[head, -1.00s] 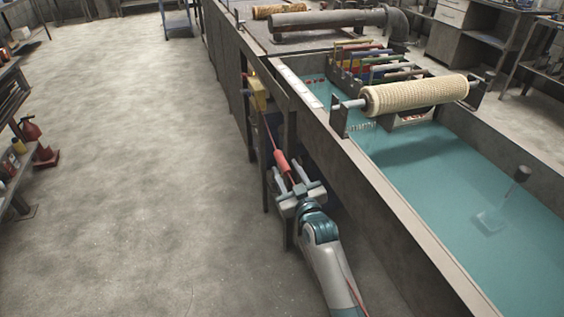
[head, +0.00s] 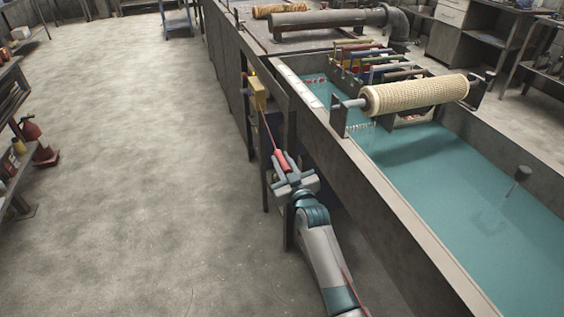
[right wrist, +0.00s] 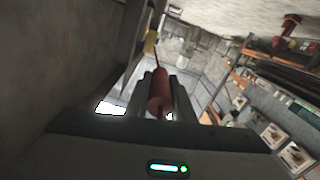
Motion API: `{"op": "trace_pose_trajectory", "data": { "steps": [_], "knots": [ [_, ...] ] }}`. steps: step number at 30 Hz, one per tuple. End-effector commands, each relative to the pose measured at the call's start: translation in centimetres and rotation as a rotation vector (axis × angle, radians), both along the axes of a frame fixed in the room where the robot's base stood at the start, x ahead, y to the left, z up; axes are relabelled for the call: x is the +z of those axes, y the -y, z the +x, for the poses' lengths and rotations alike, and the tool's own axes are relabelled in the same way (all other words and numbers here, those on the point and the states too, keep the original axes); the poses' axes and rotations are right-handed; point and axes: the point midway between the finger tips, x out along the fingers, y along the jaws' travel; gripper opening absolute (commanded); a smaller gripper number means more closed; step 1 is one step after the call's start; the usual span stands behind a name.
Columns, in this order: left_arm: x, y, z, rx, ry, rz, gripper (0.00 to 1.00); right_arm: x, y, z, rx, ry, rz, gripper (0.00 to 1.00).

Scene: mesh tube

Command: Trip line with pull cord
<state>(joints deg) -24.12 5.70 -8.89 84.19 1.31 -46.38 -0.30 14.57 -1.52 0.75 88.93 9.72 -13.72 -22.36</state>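A red cylindrical handle (head: 282,160) hangs at the end of a thin red cord (head: 267,128). The cord runs nearly straight up to a small yellow box (head: 257,92) on the side of the tank stand. My right gripper (head: 284,158) has its fingers on both sides of the handle. In the right wrist view, the handle (right wrist: 160,92) fills the gap between the fingers, which look closed against it. The cord leads away from it toward the yellow box (right wrist: 151,42). My left gripper is not in view.
A long tank (head: 400,205) of teal water stands right of my arm, with a pale mesh roller (head: 415,95) across it. Its stand leg (head: 289,215) is close behind the gripper. The concrete floor (head: 140,180) at left is clear.

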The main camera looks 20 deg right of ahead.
Motion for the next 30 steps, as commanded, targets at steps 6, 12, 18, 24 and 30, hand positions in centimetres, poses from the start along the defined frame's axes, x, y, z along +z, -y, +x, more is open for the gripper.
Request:
{"op": "trace_pose_trajectory", "data": {
  "steps": [6,12,18,24,30],
  "knots": [
    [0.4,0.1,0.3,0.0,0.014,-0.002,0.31,0.0,-1.3,0.0,0.001,-0.002,0.003,0.0],
    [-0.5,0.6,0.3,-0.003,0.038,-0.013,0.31,0.0,-4.3,-0.2,0.001,-0.002,0.004,0.0],
    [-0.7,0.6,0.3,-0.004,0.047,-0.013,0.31,-0.1,-5.1,-0.2,0.002,-0.002,0.0,0.0],
    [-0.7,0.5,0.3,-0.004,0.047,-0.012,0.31,-0.1,-5.2,-0.2,0.003,-0.003,0.0,0.29],
    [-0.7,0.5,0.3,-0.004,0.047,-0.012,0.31,-0.1,-5.2,-0.2,0.002,-0.001,0.0,0.4]
  ]
}}
